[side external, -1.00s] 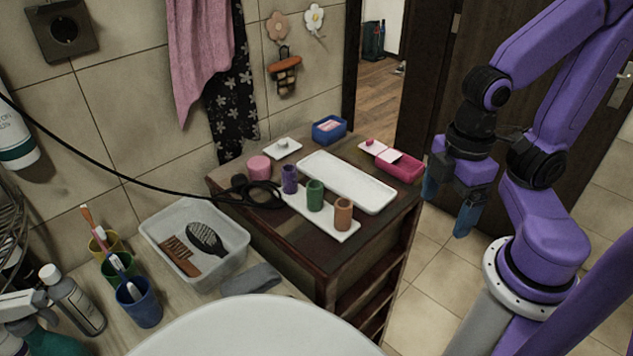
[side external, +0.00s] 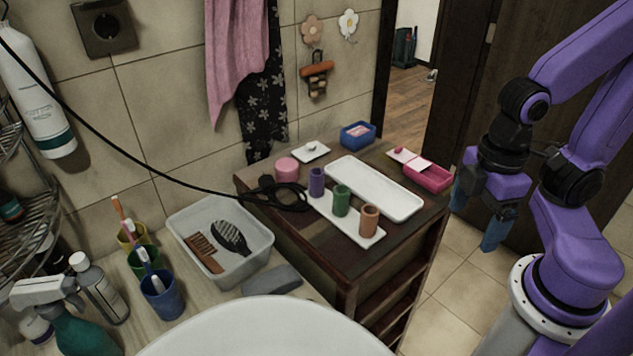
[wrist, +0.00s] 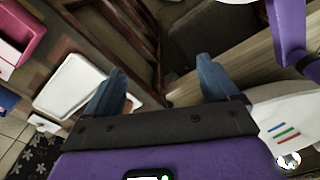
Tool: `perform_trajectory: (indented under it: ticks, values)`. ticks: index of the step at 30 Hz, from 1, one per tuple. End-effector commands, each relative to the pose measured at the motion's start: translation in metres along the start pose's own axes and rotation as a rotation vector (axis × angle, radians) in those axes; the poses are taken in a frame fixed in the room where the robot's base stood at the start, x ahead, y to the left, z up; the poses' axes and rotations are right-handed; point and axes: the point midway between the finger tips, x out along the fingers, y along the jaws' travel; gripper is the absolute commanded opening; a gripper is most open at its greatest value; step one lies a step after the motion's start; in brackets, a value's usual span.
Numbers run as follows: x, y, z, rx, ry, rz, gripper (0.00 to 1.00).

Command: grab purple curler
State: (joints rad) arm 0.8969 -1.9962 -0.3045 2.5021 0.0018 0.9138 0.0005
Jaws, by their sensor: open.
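The purple curler (side external: 316,182) stands upright on a small white tray (side external: 369,240) on top of the dark wooden cabinet. It is the leftmost in a row with a green curler (side external: 341,200) and an orange-brown curler (side external: 368,219). My gripper (side external: 476,219) hangs to the right of the cabinet, apart from it, with blue fingers spread and nothing between them. In the wrist view the open fingers (wrist: 164,85) show above the cabinet's side and floor area. I cannot make out the purple curler in the wrist view.
A larger white tray (side external: 411,205), a pink box (side external: 430,178), a blue box (side external: 357,136) and a pink round container (side external: 287,168) share the cabinet top. A black cable (side external: 150,176) runs to a coil beside the purple curler.

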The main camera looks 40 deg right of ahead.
Motion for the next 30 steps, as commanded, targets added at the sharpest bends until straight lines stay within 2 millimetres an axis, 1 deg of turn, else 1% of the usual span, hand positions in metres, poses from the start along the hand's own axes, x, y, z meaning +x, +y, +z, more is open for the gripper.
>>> perform_trajectory:
  ticks: [5, 6, 7, 8, 15, 18, 20, 23, 30]
  values:
    - [0.000, 0.000, 0.000, 0.000, 0.000, 0.000, 0.88]
    - [0.000, 0.000, 0.000, 0.000, 0.000, 0.000, 0.75]
    - [0.000, 0.000, 0.000, 0.000, 0.000, 0.000, 0.65]
    - [0.000, 0.000, 0.000, 0.000, 0.000, 0.000, 0.61]
    - [0.000, 0.000, 0.000, 0.000, 0.000, 0.000, 0.61]
    - [-0.002, 0.003, -0.005, 0.001, 0.000, 0.000, 0.61]
    - [-0.004, 0.006, -0.012, 0.000, -0.001, 0.001, 0.61]
    - [-0.012, 0.018, -0.032, -0.003, -0.002, 0.002, 0.61]
    - [-0.035, 0.062, -0.092, -0.017, -0.010, 0.005, 0.61]
